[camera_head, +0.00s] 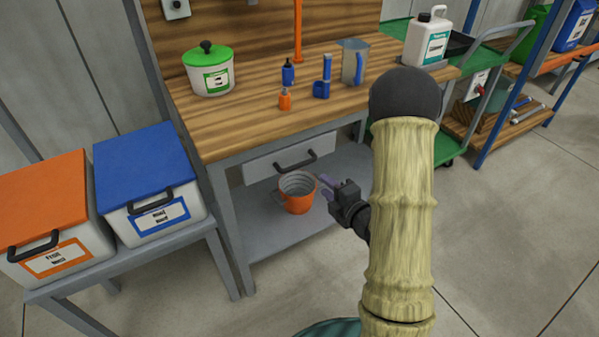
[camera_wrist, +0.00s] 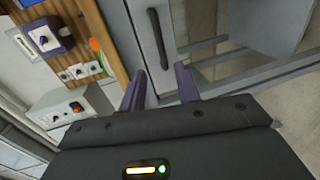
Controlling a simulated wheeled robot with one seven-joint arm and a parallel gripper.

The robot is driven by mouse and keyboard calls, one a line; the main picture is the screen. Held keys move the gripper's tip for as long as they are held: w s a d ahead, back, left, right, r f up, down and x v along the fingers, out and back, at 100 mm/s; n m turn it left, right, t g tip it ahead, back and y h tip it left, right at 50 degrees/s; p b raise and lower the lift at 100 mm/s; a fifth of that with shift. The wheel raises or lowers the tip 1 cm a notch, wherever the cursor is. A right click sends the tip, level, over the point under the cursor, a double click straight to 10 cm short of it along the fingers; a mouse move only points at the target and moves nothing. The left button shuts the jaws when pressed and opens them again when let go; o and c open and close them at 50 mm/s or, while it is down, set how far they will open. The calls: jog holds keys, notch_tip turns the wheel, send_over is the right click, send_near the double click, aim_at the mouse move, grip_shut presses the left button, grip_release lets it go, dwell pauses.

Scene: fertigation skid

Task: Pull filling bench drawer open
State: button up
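The filling bench (camera_head: 240,140) has a wooden top and a pale drawer (camera_head: 262,169) under it. The drawer has a dark bar handle (camera_head: 295,160), and its front looks closed under the top. In the wrist view the handle (camera_wrist: 157,32) stands upright in the picture, ahead of the fingertips. My gripper (camera_head: 326,187) is below and to the right of the handle in the head view. Its two purple fingers (camera_wrist: 160,88) are spread apart with nothing between them. The handle is apart from the fingers.
A green-lidded pot (camera_head: 208,73), small bottles and a grey pitcher (camera_head: 354,62) stand on top. Blue (camera_head: 150,170) and orange (camera_head: 40,195) bins stand to the left. My arm hides the bench's right end.

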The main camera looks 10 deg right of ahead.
aim_at(301, 166)
jog(key=x, duration=1.4)
jog(key=shift+w+a, duration=0.15)
jog(key=shift+w, duration=0.1)
grip_shut()
jog(key=shift+a, duration=0.1)
